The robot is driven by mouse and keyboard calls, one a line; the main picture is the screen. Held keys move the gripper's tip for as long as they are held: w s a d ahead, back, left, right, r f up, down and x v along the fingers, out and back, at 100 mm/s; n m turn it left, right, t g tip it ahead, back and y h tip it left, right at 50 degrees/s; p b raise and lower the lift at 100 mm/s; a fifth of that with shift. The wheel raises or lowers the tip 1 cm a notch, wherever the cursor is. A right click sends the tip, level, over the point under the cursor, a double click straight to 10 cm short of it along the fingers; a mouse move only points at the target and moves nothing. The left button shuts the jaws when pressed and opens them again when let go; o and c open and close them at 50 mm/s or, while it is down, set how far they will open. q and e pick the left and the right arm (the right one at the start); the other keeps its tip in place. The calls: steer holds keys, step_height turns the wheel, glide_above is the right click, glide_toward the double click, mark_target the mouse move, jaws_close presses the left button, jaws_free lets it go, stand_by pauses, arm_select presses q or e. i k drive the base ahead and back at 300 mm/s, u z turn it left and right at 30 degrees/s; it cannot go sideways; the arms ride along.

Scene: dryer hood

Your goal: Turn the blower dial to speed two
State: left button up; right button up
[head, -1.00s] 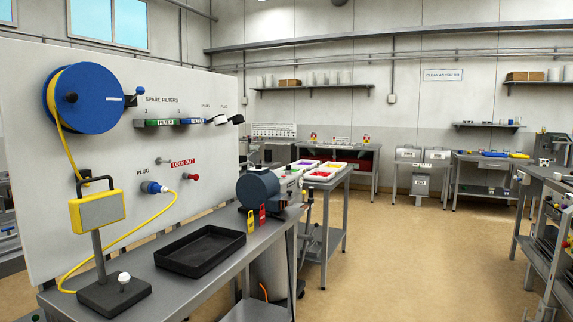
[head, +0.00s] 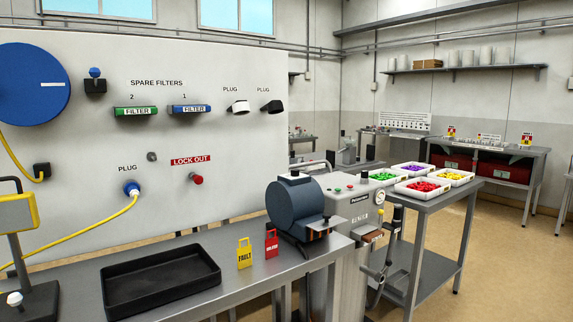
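I cannot make out a blower dial with speed marks in the head view. A dark blue-grey drum-shaped unit (head: 295,208) stands at the right end of the near bench. Just right of it is a pale grey cabinet (head: 351,212) with small green and red buttons on its sloped top and lettering too small to read surely. A dark handle (head: 396,218) and black hooked parts stand at the cabinet's right side. Neither of my grippers is in view.
The near bench (head: 236,282) holds a black tray (head: 160,297), a yellow tag (head: 244,253) and a red tag (head: 271,243). A white panel (head: 90,190) behind carries a blue reel, filters and plugs. Coloured bins (head: 422,187) stand on a table beyond. Floor is open at right.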

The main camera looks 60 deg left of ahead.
mark_target(295, 173)
steer(key=u, duration=1.05)
steer(key=i, duration=1.15)
steer(key=u, duration=1.15)
